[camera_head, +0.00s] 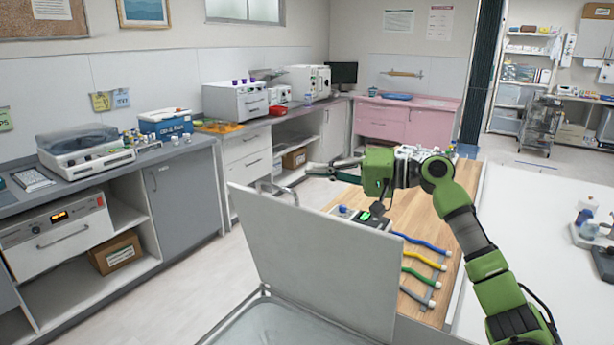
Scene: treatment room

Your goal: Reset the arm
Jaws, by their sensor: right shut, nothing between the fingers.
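My right arm, green and black, comes in from the lower right and reaches over the wooden table top (446,271). Its gripper (318,169) points left, shut and empty, above the far side of a raised grey-white lid (310,262). It appears apart from the lid and the table. My left gripper is not in view.
Several coloured cables, including a blue one (424,243) and a yellow one (422,259), lie on the wood beside a small device with a green screen (364,216). An open bin (265,325) is below the lid. A white table top (545,235) is at right.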

